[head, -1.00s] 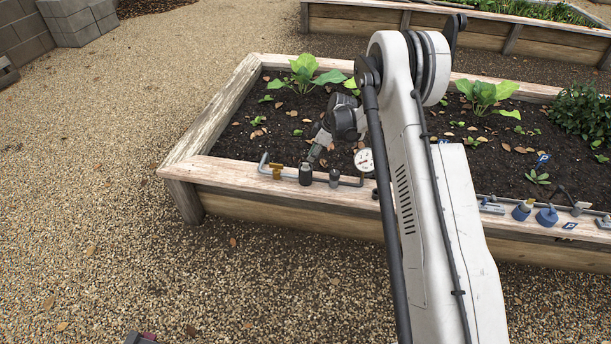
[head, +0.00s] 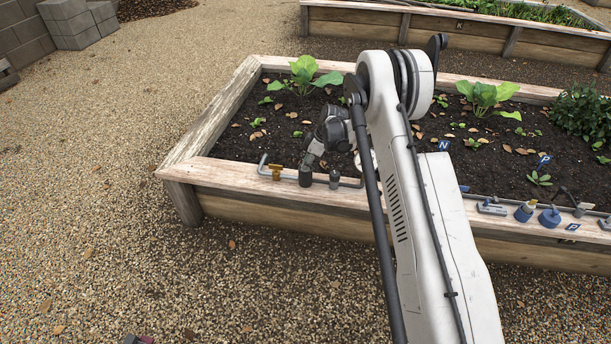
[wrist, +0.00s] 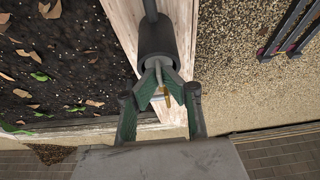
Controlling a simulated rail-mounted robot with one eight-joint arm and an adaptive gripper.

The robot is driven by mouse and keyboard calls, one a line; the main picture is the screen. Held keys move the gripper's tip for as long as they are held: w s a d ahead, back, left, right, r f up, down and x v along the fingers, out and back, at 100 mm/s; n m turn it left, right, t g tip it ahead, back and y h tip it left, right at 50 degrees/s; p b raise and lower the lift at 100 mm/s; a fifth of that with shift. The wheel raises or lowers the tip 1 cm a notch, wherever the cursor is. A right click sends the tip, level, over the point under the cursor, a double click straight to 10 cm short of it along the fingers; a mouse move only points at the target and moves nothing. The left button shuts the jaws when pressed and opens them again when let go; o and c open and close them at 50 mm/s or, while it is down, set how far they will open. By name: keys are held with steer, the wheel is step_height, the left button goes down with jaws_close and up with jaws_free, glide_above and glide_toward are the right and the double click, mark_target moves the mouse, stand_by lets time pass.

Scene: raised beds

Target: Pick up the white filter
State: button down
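No clearly white filter can be made out in either view. A dark grey cylinder (head: 305,176) stands on the pipe line along the near ledge of the raised bed. In the wrist view a dark cylinder (wrist: 157,42) lies just beyond my fingertips. My gripper (head: 313,160) is low over the ledge, close above the dark cylinder in the head view. In the wrist view my gripper (wrist: 164,80) has its green-lined fingers spread, with nothing held. A brass valve (wrist: 167,97) shows between them. Whether the fingers touch the cylinder, I cannot tell.
A brass-handled valve (head: 276,172) and a small grey fitting (head: 335,179) flank the dark cylinder. A pale gauge (head: 371,161) is mostly hidden by my arm. Blue fittings (head: 525,211) stand along the ledge (head: 240,180) at right. Open gravel lies in front.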

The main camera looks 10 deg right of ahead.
step_height(320, 180, up, 14)
steer(key=p, duration=0.3)
steer(key=shift+f, duration=0.2)
stand_by(0.7)
